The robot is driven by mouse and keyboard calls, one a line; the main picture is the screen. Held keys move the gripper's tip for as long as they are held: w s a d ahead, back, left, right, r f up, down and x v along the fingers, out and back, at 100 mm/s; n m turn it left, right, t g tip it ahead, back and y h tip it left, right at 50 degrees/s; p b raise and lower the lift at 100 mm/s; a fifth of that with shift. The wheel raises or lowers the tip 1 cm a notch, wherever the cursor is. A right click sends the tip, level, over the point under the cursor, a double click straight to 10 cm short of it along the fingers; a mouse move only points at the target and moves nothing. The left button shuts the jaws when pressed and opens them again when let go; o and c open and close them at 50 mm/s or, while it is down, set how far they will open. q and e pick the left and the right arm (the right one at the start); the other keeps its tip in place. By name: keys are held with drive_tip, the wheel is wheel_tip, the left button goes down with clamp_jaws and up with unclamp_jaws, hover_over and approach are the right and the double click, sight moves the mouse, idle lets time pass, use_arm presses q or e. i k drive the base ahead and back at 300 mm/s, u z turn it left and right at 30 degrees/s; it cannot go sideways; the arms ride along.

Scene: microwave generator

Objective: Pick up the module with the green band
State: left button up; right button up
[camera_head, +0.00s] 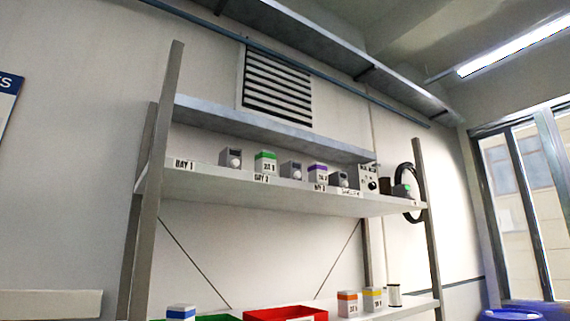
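The module with the green band (265,163) is a small white box with a green top band. It stands upright on the upper shelf (284,190) of the rack, left of the middle. A grey device with a round knob (230,158) stands to its left and another grey device (292,170) to its right. A label reading like BAY 2 (262,178) is on the shelf edge below it. Neither of my grippers shows in the head view.
A white module with a purple band (318,173) stands further right on the same shelf. The lower shelf holds modules with blue (181,312), orange (347,303) and yellow (372,299) bands, and a red tray (285,313). Rack posts (150,190) flank the shelves.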

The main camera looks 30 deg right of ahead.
sight(265, 160)
drive_tip(key=z, duration=0.8)
drive_tip(key=i, duration=0.35)
drive_tip(key=z, duration=0.05)
